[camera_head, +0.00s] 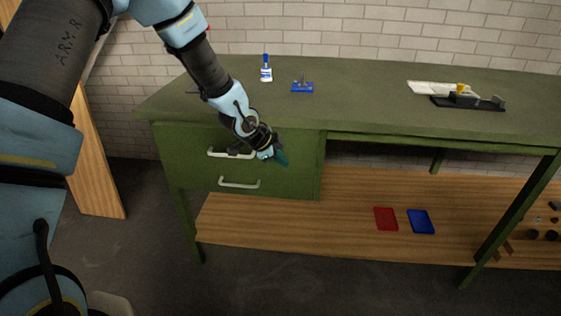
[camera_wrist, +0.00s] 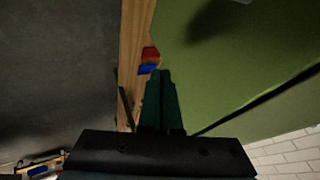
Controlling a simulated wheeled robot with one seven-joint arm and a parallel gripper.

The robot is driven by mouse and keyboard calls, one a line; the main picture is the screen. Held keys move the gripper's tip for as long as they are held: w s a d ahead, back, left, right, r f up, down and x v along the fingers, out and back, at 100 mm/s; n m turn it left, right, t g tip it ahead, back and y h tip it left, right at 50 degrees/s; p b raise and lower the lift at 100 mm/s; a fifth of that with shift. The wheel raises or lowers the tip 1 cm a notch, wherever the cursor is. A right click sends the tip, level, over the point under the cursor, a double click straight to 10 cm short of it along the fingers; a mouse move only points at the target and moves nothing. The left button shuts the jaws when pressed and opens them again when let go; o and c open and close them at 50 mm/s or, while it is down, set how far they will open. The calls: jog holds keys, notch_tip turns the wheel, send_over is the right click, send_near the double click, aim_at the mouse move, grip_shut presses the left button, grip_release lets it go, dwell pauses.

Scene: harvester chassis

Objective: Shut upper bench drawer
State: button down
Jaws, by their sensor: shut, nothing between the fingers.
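The green workbench (camera_head: 350,98) has two drawers on its left side, one above the other. The upper bench drawer (camera_head: 185,140) has a pale bar handle (camera_head: 218,153), partly covered by my gripper. Its front looks about level with the lower drawer (camera_head: 200,178); I see no clear gap, but cannot tell whether it is fully shut. My gripper (camera_head: 281,158) is shut and empty in front of the drawers' right part, right of the handle. In the wrist view its teal fingers (camera_wrist: 163,100) lie together against a green bench surface (camera_wrist: 225,75); contact cannot be told.
The lower drawer has its own handle (camera_head: 240,184). A blue-and-white bottle (camera_head: 266,70), a blue tool (camera_head: 302,87) and a black plane-like tool (camera_head: 468,102) are on the benchtop. Red (camera_head: 386,219) and blue (camera_head: 421,221) trays lie on the wooden lower shelf (camera_head: 300,220). Floor in front is clear.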

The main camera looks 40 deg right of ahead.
jog(key=v, duration=1)
jog(key=m+h+b, duration=1)
jog(key=h+b, duration=0.1)
jog(key=b, duration=0.4)
send_near(315, 156)
jog(key=s+d, duration=0.3)
jog(key=w, duration=0.1)
jog(key=w+d, duration=0.1)
jog(key=shift+w+d+r+g, duration=0.25)
jog(key=shift+w+d+g, duration=0.05)
jog(key=shift+d, duration=0.05)
jog(key=shift+w+d, duration=0.5)
